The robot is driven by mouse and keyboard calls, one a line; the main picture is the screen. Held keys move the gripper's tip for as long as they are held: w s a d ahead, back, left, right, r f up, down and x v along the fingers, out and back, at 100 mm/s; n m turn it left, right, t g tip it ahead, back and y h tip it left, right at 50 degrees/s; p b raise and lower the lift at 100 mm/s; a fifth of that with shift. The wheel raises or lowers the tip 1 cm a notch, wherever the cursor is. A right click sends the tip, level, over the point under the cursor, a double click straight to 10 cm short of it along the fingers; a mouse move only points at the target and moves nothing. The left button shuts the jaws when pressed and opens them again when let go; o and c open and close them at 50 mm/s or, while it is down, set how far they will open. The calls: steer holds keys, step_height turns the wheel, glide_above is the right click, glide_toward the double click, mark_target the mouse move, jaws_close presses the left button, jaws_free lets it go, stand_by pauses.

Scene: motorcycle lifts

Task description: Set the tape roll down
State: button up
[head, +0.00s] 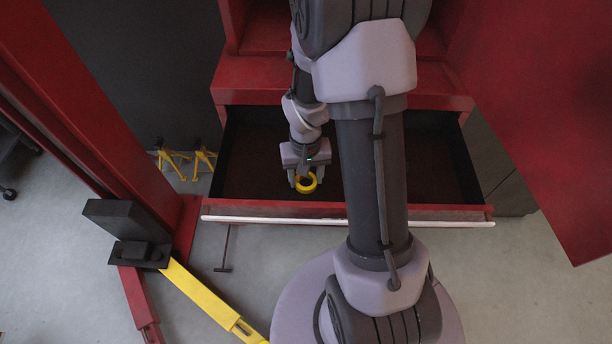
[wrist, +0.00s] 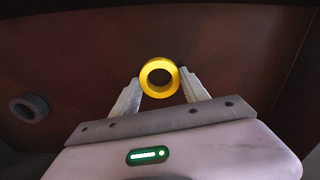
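The yellow tape roll (head: 306,191) is between the fingertips of my gripper (head: 305,181), inside the outline of the open red drawer (head: 430,212). In the wrist view the tape roll (wrist: 159,94) touches both fingers of my gripper (wrist: 160,80), with its hole facing the camera. The gripper is shut on it. The dark drawer floor (wrist: 235,50) lies behind the roll. I cannot tell how much gap there is between them.
A dark grey ring (wrist: 29,108) lies in the drawer at the left of the wrist view. The drawer floor around the roll looks bare. Two yellow stands (head: 170,160) are left of the drawer. A red post (head: 100,110) and yellow lift arm (head: 205,300) stand at the left.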

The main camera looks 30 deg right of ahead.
steer(key=o, duration=0.4)
steer(key=shift+r, duration=0.1)
step_height(320, 180, up, 12)
steer(key=p, duration=0.5)
step_height(320, 180, up, 8)
steer(key=f+t, duration=0.1)
steer(key=t, duration=0.1)
glide_above(305, 180)
steer(key=a, duration=0.4)
steer(key=s+a+r+t, duration=0.1)
steer(key=s+a+r, duration=0.2)
steer(key=s+r, duration=0.1)
steer(key=s+a+r+t+y, duration=0.1)
steer(key=s+a+r, duration=0.2)
steer(key=a+r, duration=0.1)
steer(key=s+a+r+t+y, duration=0.1)
steer(key=s+a+r, duration=0.2)
steer(key=s+r, duration=0.1)
steer(key=shift+s+a+r+t, duration=0.3)
steer(key=shift+s+r+t, duration=0.05)
steer(key=shift+t, duration=0.05)
